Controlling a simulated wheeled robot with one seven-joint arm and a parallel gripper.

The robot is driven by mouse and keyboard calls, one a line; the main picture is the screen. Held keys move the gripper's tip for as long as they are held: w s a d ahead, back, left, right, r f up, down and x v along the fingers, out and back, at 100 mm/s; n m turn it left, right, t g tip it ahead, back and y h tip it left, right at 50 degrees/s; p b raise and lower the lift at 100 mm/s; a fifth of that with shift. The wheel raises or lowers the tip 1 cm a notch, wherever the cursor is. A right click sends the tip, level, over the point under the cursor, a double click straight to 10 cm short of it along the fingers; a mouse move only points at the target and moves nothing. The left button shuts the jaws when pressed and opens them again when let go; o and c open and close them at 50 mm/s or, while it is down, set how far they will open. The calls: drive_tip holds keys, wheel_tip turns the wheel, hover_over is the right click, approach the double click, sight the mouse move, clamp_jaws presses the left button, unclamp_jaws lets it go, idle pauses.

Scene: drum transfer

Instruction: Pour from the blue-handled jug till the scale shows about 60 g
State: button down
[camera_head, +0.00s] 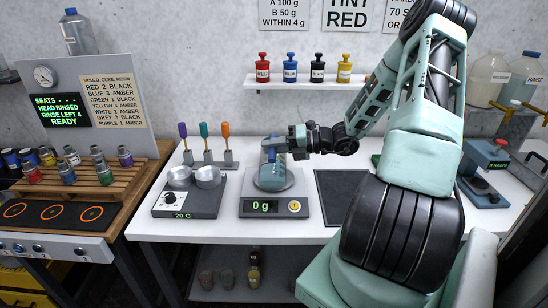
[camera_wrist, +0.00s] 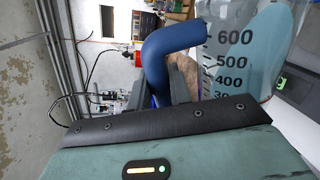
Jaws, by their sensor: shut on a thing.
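The jug is clear, with dark markings such as 600, 500 and 400 on its wall (camera_wrist: 232,62). Its thick blue handle (camera_wrist: 158,62) is between my gripper's dark fingers in the wrist view. In the head view my gripper (camera_head: 292,142) is over the scale, shut on the handle. A clear vessel shape (camera_head: 272,177) shows directly over the scale's plate; I cannot tell whether it is all the jug or another vessel below it. The scale (camera_head: 252,208) reads 0 g in green. A teal area (camera_wrist: 268,50) shows through the clear wall; whether it is liquid is unclear.
A hotplate (camera_head: 182,205) with two metal pots stands left of the scale. Behind it is a rack of colored-handled tools (camera_head: 207,158). A dark mat (camera_head: 334,190) lies to the right. Dropper bottles (camera_head: 290,70) stand on the wall shelf.

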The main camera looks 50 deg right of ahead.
drive_tip(key=shift+w+d+r+m+p, duration=0.35)
drive_tip(key=shift+d+r+m+p, duration=0.05)
drive_tip(key=shift+r+p, duration=0.1)
idle(0.7)
drive_tip(key=shift+w+d+r+m+p, duration=0.3)
drive_tip(key=shift+w+d+p, duration=0.15)
drive_tip(key=shift+p, duration=0.5)
idle(0.5)
drive_tip(key=shift+s+f, duration=0.1)
